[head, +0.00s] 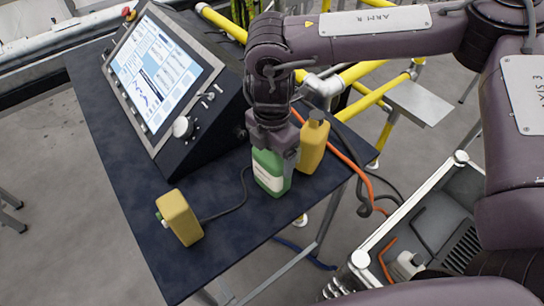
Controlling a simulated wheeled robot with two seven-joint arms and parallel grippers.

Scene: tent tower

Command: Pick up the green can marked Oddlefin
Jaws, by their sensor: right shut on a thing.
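The green can (270,172) with a pale label stands on the dark table, near its right edge. The label's writing is too small to read. My right gripper (274,146) reaches down from above and is shut on the can's top, which the gripper hides. The can looks upright; I cannot tell whether its base touches the table. My left gripper is not in view.
A yellow can (313,146) stands close behind the green can, to its right. Another yellow can (180,218) is at the front left. A control console (160,80) fills the back of the dark table (130,215). A cable (232,207) lies between the cans.

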